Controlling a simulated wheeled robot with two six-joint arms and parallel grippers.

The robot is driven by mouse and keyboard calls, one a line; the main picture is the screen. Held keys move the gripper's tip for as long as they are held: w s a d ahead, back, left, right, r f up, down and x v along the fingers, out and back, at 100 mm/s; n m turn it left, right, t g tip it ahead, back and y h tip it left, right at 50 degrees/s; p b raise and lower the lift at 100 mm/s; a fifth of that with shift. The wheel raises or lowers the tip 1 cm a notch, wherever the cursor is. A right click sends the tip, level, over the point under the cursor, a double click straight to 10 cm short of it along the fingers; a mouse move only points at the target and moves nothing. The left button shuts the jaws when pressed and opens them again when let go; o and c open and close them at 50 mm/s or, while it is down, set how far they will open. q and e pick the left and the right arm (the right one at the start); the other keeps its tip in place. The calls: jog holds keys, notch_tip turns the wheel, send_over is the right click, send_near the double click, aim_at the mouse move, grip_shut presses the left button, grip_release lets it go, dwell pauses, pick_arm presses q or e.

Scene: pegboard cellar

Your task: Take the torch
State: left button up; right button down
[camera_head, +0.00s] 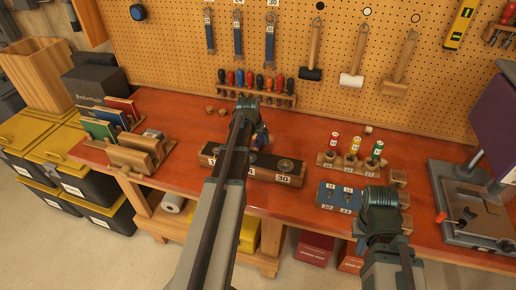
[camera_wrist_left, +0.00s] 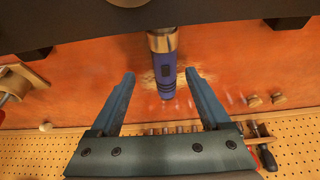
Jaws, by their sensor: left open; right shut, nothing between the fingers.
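The torch is a blue cylinder with a brass-coloured collar; it shows in the left wrist view (camera_wrist_left: 165,82), upper middle. In the head view a small blue part of it (camera_head: 262,134) shows beside my left gripper (camera_head: 246,106), above the long dark wooden block (camera_head: 208,150). In the left wrist view my left gripper (camera_wrist_left: 159,77) is open, one finger on each side of the torch's blue end, with gaps between. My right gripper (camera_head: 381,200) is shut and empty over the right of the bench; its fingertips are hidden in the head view.
Behind the block stands a rack of screwdrivers (camera_head: 258,98), below the pegboard (camera_head: 330,45). A wooden stand with small bottles (camera_head: 352,161) and a blue block (camera_head: 339,197) lie near my right gripper. Books (camera_head: 105,125) stand at left, a machine (camera_head: 478,205) at right.

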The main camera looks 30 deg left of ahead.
aim_at(257, 141)
pick_arm(q)
jog(key=shift+w+a+r+b+x, duration=0.1)
jog(key=shift+w+a+b+x, duration=0.05)
jog(key=shift+b+x, duration=0.7)
jog(key=shift+w+a+r+b+x, duration=0.1)
jog(key=shift+a+b+x, duration=0.05)
jog(key=shift+b+x, duration=0.65)
jog(key=shift+w+a+b+x, duration=0.15)
jog(key=shift+b+x, duration=0.45)
jog(key=shift+x, duration=0.4)
jog(key=shift+r, duration=0.1)
grip_shut()
